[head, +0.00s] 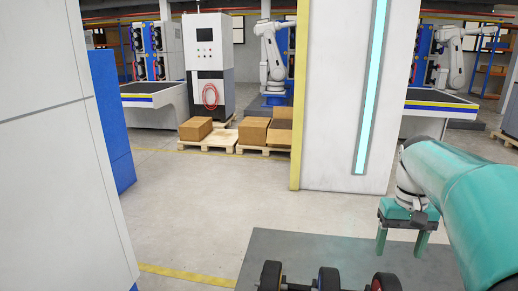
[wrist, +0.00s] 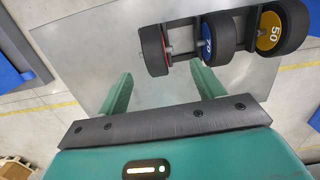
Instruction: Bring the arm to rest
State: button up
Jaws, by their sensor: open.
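My gripper (head: 401,248) hangs from my teal arm at the right of the head view, its two green fingers pointing down and spread apart. In the wrist view my gripper (wrist: 161,74) is open, with nothing between the fingers.
Dumbbell-like black weights (wrist: 222,38), one marked 50, sit in a row at the wrist view's top. A white pillar (head: 335,100) with a lit strip stands ahead. Boxes on pallets (head: 196,128) stand farther back. Open floor (head: 200,210) lies left of the mat.

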jog(key=s+a+f+n+t, duration=0.1)
jog(key=s+a+f+t, duration=0.1)
jog(key=s+a, duration=0.4)
jog(key=s+a+f+n+t, duration=0.1)
jog(key=s+a+t, duration=0.3)
jog(key=a, duration=0.8)
jog(key=s, duration=0.2)
jog(key=shift+s+a+f+n+t, duration=0.3)
jog(key=shift+s+f, duration=0.05)
jog(key=shift+f, duration=0.05)
jog(key=c, duration=0.6)
jog(key=shift+s+d, duration=0.1)
jog(key=shift+s, duration=0.05)
jog(key=shift+c, duration=0.4)
